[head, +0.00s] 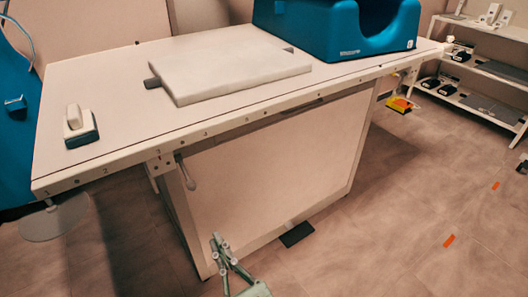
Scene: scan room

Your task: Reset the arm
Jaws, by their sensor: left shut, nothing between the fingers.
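My left gripper (221,242) shows at the bottom of the head view, left of centre. Its thin linked fingers point up and are shut with nothing between them. It is in front of the table's lower front panel, well below the tabletop, and the rest of the arm is cut off by the bottom edge. My right gripper is not in view.
A white table (120,70) with a numbered front rail fills the middle. On it are a flat white pad (230,75), a blue cradle-shaped block (335,30) and a small handled block (80,127). Shelves (480,65) stand right. Floor right of the table is mostly clear.

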